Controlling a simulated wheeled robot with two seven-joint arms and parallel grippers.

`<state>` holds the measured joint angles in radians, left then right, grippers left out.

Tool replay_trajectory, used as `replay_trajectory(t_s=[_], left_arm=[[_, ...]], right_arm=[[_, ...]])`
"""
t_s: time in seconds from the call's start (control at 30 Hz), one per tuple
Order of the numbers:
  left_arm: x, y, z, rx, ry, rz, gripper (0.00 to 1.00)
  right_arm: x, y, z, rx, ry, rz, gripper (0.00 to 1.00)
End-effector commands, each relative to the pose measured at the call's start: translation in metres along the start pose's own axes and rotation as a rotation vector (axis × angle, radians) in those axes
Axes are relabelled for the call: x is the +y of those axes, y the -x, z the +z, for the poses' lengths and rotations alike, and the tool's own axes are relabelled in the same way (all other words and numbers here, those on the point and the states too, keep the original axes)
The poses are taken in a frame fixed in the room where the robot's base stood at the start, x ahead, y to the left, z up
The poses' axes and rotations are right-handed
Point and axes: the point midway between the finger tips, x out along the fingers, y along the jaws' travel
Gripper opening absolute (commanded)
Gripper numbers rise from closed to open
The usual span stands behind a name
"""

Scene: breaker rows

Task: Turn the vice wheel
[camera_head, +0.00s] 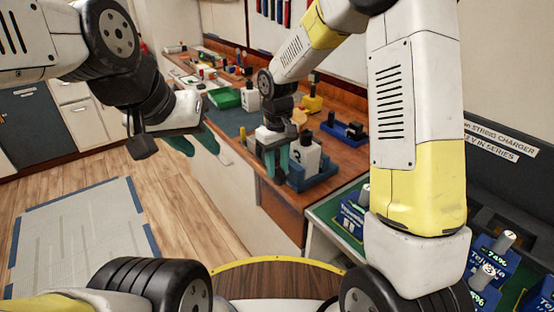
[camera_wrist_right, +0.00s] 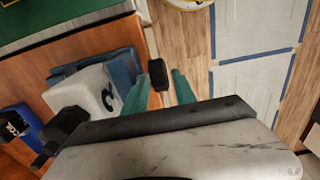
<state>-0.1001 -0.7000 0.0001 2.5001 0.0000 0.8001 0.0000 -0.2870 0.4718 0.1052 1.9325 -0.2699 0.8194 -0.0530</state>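A white block with a dark numeral (camera_head: 305,155) sits in a blue base (camera_head: 318,175) at the table's front edge; I take it to be the vice. It also shows in the right wrist view as a white block (camera_wrist_right: 85,92). There, a black knob (camera_wrist_right: 158,75), apparently the vice wheel, lies between the fingertips of my right gripper (camera_wrist_right: 162,82). The fingers are apart; contact with the knob cannot be told. In the head view my right gripper (camera_head: 277,165) points down beside the block's left side, hiding that knob. My left gripper (camera_head: 194,142) is open and empty, away from the vice.
The wooden table (camera_head: 350,155) holds a blue tray (camera_head: 345,130), a yellow item (camera_head: 312,103) and a green tray (camera_head: 224,98) further back. A green-topped bench (camera_head: 340,212) with blue units stands at right.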

Motion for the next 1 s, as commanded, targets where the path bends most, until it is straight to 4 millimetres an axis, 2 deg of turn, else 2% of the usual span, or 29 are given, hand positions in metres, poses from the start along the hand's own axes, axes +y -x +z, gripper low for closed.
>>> replay_trajectory(t_s=[0.2,0.47,0.63,0.67,1.0], left_arm=[[0.0,0.0,0.0,0.0,0.0,0.0,0.36],[0.0,0.0,0.0,0.0,0.0,0.0,0.36],[0.0,0.0,0.0,0.0,0.0,0.0,0.36],[0.0,0.0,0.0,0.0,0.0,0.0,0.36],[0.0,0.0,0.0,0.0,0.0,0.0,0.36]], right_arm=[[0.0,-0.02,0.0,0.0,0.001,0.0,0.33],[0.0,-0.021,0.0,0.001,0.001,0.001,0.33],[0.0,-0.021,0.0,0.001,0.001,0.0,0.03],[0.0,-0.021,0.0,0.001,0.0,0.0,0.0],[0.0,-0.021,-0.001,-0.03,0.001,0.001,0.0]])
